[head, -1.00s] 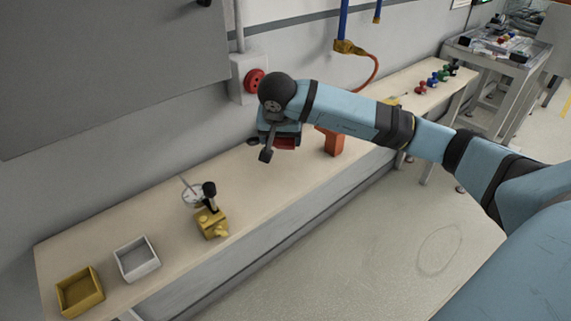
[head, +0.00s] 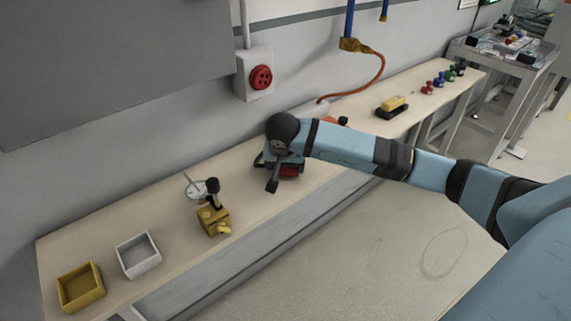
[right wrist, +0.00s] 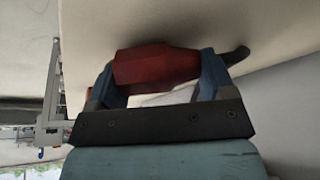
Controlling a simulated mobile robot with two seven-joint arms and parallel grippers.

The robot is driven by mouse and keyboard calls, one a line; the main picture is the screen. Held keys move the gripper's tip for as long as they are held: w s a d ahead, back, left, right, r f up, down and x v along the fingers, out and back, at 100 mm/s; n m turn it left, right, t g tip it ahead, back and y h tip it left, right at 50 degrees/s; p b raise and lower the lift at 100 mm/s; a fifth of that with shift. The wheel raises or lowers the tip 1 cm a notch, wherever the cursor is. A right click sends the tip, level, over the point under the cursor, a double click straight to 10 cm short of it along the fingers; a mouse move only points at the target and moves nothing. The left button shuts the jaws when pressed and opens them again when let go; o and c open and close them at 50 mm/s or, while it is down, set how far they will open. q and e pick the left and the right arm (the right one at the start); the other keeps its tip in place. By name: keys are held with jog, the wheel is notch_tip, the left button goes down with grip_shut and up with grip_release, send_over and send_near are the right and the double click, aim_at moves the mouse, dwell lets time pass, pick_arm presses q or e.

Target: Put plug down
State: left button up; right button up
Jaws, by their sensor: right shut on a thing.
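The red plug (right wrist: 155,68) is between the two blue fingers of my right gripper (right wrist: 160,75) in the right wrist view. A dark tail sticks out past the right finger. The gripper is shut on the plug low over the bench (head: 245,172). I cannot tell whether the plug touches the bench top. My left gripper is out of view.
A red wall socket (head: 260,77) is behind the bench. A yellow block with a black knob (head: 213,217), a grey tray (head: 139,252) and a yellow tray (head: 81,284) stand to the left. A yellow-black device (head: 394,106) stands to the right. Bare bench lies around the gripper.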

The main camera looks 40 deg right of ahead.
jog(key=o, duration=0.9)
jog(key=shift+f, duration=0.1)
jog(key=shift+o, duration=0.2)
jog(key=p+v, duration=0.1)
jog(key=v, duration=1.1)
jog(key=shift+p, duration=0.4)
